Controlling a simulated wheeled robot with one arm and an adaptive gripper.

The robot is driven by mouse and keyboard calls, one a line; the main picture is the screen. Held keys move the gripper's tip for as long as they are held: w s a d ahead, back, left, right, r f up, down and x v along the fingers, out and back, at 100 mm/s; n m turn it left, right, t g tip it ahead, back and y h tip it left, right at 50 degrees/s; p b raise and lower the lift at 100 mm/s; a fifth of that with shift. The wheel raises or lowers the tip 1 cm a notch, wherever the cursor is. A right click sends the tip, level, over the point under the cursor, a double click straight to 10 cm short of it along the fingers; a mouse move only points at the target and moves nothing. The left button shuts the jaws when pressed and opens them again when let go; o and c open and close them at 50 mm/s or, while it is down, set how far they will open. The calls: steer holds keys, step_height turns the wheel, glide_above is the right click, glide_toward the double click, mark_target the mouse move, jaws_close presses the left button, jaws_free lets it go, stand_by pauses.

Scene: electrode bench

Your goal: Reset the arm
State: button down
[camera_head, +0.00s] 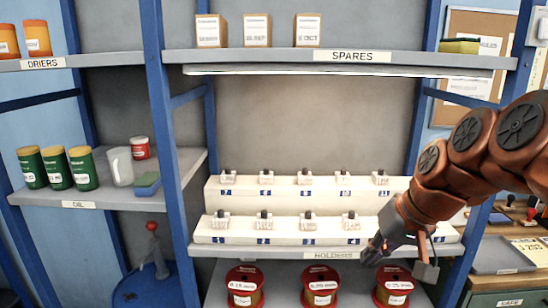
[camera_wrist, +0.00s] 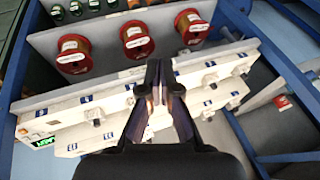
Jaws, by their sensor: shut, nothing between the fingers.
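My arm, orange-brown with dark joint caps, reaches in from the right in the head view. My gripper (camera_head: 378,247) hangs in front of the right end of the shelf labelled HOLDERS (camera_head: 333,255). In the wrist view my gripper (camera_wrist: 155,68) has its dark fingers together with nothing between them. The fingers overlap the white stepped holder racks (camera_wrist: 80,140) in that picture. Whether they touch anything is not clear. The arm hides the right part of the racks in the head view.
Small white holders with black tops (camera_head: 264,222) stand on two steps. Red spools (camera_head: 320,287) sit below. Blue posts (camera_head: 165,150) frame the shelves. Boxes (camera_head: 257,30) stand on the SPARES shelf (camera_head: 350,57). Green cans (camera_head: 82,168) and a clear beaker (camera_head: 120,166) are at left.

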steer(key=s+f+g+h, duration=0.1)
steer(key=s+f+g, duration=0.1)
steer(key=s+f, duration=0.6)
steer(key=s+f+g+h, duration=0.2)
steer(key=s+f, duration=0.7)
steer(key=s, duration=0.6)
steer(key=shift+s+d+g+h, duration=0.2)
steer(key=shift+g+h, duration=0.1)
steer(key=shift+g, duration=0.5)
